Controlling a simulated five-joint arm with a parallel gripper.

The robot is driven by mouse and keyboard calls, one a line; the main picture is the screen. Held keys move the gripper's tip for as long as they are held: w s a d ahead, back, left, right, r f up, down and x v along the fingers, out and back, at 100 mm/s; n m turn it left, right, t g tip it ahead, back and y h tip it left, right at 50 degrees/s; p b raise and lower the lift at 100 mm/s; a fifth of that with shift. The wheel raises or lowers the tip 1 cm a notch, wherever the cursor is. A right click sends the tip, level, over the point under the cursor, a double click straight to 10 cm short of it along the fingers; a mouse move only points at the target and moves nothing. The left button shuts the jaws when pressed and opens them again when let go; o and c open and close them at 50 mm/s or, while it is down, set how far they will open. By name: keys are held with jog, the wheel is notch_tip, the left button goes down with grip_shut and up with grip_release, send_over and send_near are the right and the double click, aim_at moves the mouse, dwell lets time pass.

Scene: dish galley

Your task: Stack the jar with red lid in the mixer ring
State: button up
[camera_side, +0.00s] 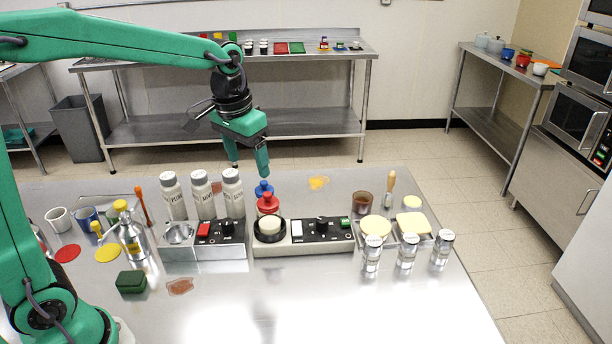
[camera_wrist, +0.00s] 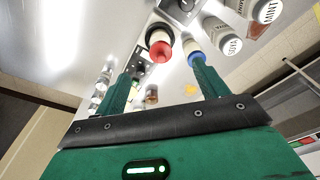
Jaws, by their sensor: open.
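The jar with red lid (camera_side: 267,204) stands in the middle of the table, its lid knob up and a pale part showing below it. In the wrist view the red lid (camera_wrist: 160,49) shows against the dark ring (camera_wrist: 155,30). A blue-lidded jar (camera_side: 263,187) stands just behind it. My gripper (camera_side: 248,166) is open and empty, above and behind the jars. In the wrist view its fingertips (camera_wrist: 164,65) are spread, one beside the blue lid (camera_wrist: 193,59).
Several white-lidded bottles (camera_side: 200,195) stand left of the ring. A control panel (camera_side: 324,229) adjoins it on the right. The table's front middle is clear.

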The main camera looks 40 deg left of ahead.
jog(key=s+a+t, duration=0.1)
jog(key=s+t, duration=0.3)
jog(key=s, duration=1.4)
jog(key=shift+r, duration=0.45)
